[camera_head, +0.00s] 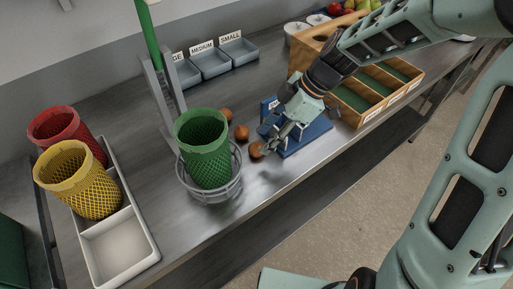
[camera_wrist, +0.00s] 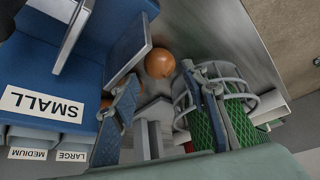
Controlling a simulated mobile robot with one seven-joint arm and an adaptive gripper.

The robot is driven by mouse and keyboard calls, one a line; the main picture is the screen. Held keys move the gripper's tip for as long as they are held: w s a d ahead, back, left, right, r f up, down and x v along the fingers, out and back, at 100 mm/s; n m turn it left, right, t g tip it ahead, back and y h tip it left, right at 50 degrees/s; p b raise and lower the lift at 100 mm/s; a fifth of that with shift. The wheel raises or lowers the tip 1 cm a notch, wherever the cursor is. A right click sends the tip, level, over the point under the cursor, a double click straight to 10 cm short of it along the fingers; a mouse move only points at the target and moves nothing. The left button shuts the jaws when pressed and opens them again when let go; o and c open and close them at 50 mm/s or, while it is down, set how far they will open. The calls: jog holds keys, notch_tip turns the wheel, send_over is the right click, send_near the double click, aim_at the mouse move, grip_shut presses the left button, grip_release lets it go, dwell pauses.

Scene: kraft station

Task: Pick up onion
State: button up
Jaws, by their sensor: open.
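Several brown onions lie on the steel counter in the head view. The nearest onion (camera_head: 256,149) is right beside the tips of my gripper (camera_head: 270,145); another onion (camera_head: 242,132) and one more (camera_head: 226,113) lie farther back. In the wrist view an onion (camera_wrist: 160,63) shows beyond and between the spread fingers of my gripper (camera_wrist: 160,88), apart from them as far as I can tell. A second onion (camera_wrist: 107,102) is mostly hidden behind the left finger. My gripper is open and empty, low over the counter.
A blue stand (camera_head: 308,139) is close on the right of my gripper. A green mesh basket (camera_head: 207,158) in a wire ring is at left. Yellow (camera_head: 80,185) and red (camera_head: 62,125) baskets stand farther left. Labelled grey bins (camera_head: 210,64) are at the back, a wooden divided box (camera_head: 358,107) at right.

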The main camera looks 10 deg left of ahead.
aim_at(260, 144)
jog(key=x, duration=0.4)
jog(key=shift+f, duration=0.3)
jog(key=shift+c, duration=0.2)
jog(key=c, duration=0.8)
jog(key=shift+r, duration=0.1)
notch_tip(260, 144, up, 10)
jog(key=shift+f, duration=0.1)
